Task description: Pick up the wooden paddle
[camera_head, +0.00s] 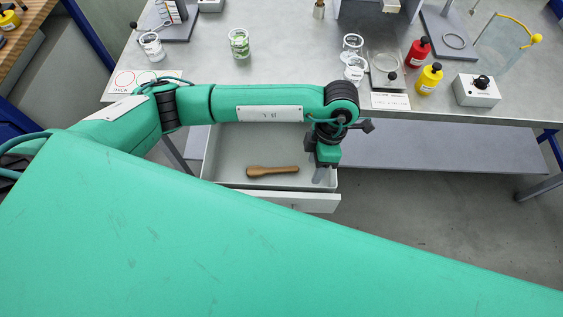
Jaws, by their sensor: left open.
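The wooden paddle (272,171) is a small brown piece, wider at its left end. It lies flat on the bottom of an open pale drawer (225,165) under the table's front edge. My left gripper (318,178) hangs over the right end of the drawer, to the right of the paddle and apart from it. It points down and is open, with nothing seen between its fingers. The fingertips are small and partly hard to make out. My right gripper is not in view.
The grey table (285,70) carries glass jars, a red bottle (418,52), a yellow bottle (429,79) and a white control box (477,90). The drawer's walls surround the paddle. A lower shelf (450,168) lies to the right; the floor in front of it is clear.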

